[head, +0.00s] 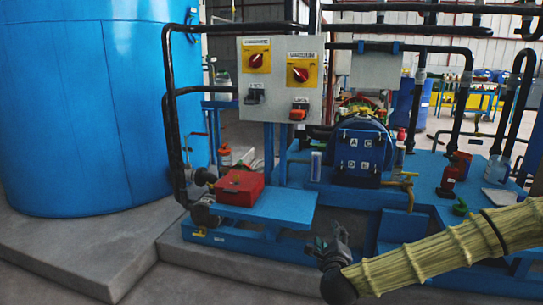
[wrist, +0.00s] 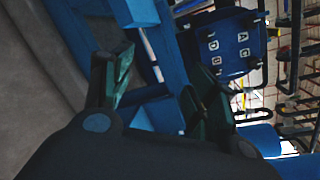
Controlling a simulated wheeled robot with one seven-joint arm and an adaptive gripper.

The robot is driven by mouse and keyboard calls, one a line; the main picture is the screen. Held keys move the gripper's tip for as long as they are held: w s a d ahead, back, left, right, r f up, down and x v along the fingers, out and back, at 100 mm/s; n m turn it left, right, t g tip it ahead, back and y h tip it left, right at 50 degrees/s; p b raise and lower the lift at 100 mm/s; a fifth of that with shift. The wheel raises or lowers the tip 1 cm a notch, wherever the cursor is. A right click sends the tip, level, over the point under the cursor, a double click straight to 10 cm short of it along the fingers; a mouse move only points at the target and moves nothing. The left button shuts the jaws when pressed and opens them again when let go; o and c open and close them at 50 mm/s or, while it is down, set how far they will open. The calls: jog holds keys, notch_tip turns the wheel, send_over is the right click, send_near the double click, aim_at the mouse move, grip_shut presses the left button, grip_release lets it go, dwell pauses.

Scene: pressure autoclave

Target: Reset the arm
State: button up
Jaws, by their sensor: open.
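My gripper (head: 328,240) is in front of the blue machine frame in the head view, at the end of my yellow-sleeved arm, which reaches in from the lower right. In the wrist view my gripper (wrist: 160,88) has its two dark fingers spread apart with nothing between them. The blue autoclave (head: 362,152), marked with white letter tiles, stands behind and above my gripper. It also shows, turned on its side, at the top of the wrist view (wrist: 228,42). My gripper is apart from it.
A grey control panel (head: 282,78) has two red knobs on yellow plates. A red box (head: 240,187) sits on the blue frame (head: 262,207). A brass tap (head: 406,183) and a red bottle (head: 449,178) stand right of the autoclave. A large blue tank (head: 85,110) fills the left.

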jog(key=s+a+f+n+g+y, duration=0.2)
jog(key=s+a+f+n+g, duration=0.3)
jog(key=s+f, duration=0.55)
jog(key=s+a+f+n+g+y, duration=0.1)
jog(key=s+a+f+n+y, duration=0.2)
jog(key=s+f+n, duration=0.8)
jog(key=s+d+f+n+g+h, duration=0.1)
jog(key=s+d+f+n+g, duration=0.3)
jog(key=s+f, duration=0.5)
jog(key=s+d+f+n+g+h, duration=0.1)
jog(key=s+d+f+n+g, duration=0.3)
jog(key=s+f, duration=0.6)
jog(key=s+d+r+n+g+h, duration=0.1)
jog(key=s+d+r+n+g, duration=0.15)
jog(key=s+d, duration=0.45)
notch_tip(320, 180, up, 31)
jog(key=s+a+p, duration=0.1)
jog(key=a+p, duration=0.1)
jog(key=p, duration=2.9)
jog(key=shift+s+f, duration=0.15)
jog(key=shift+s, duration=0.1)
